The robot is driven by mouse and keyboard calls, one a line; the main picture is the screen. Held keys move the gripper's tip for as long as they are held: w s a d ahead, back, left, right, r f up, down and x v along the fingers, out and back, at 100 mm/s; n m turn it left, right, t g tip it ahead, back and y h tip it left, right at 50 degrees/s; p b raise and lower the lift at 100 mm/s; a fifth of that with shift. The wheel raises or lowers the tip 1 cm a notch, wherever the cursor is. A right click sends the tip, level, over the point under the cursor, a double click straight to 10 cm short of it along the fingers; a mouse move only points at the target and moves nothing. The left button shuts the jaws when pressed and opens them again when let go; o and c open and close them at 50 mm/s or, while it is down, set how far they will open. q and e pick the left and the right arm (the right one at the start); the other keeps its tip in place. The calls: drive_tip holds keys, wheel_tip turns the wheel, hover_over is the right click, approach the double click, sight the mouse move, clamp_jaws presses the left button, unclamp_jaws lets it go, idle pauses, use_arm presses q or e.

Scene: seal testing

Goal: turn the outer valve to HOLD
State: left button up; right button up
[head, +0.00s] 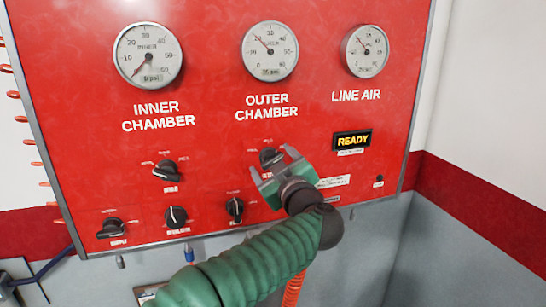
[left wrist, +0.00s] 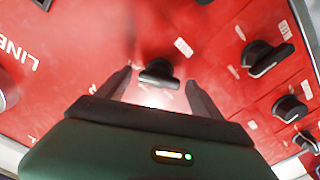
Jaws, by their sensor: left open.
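The outer valve is a black knob (head: 270,157) on the red panel below the OUTER CHAMBER gauge. My left gripper (head: 274,163) is open at this knob and partly covers it and its small labels in the head view. In the left wrist view the knob (left wrist: 158,72) lies between the two spread fingers of my left gripper (left wrist: 158,90). Its grip bar runs roughly across that picture. A gap shows on both sides of it; I cannot tell how deep the fingers reach. The label it points at is not readable. My right gripper is not in view.
The inner valve knob (head: 167,171) sits to the left. Lower knobs include supply (head: 111,228), regulator (head: 176,216) and another dark knob (head: 235,209) close to my left gripper. Above are three gauges. A READY display (head: 352,140) is lit at the right.

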use_arm(q)
drive_tip(key=shift+d, duration=0.15)
drive_tip(key=c, duration=1.4)
drive_tip(key=shift+n+b, duration=0.3)
drive_tip(key=n+b, duration=0.3)
drive_tip(key=n, duration=0.2)
drive_tip(key=shift+f, duration=0.15)
drive_tip(key=n+b, duration=0.3)
drive_tip(key=n, duration=0.3)
drive_tip(key=shift+f, duration=0.1)
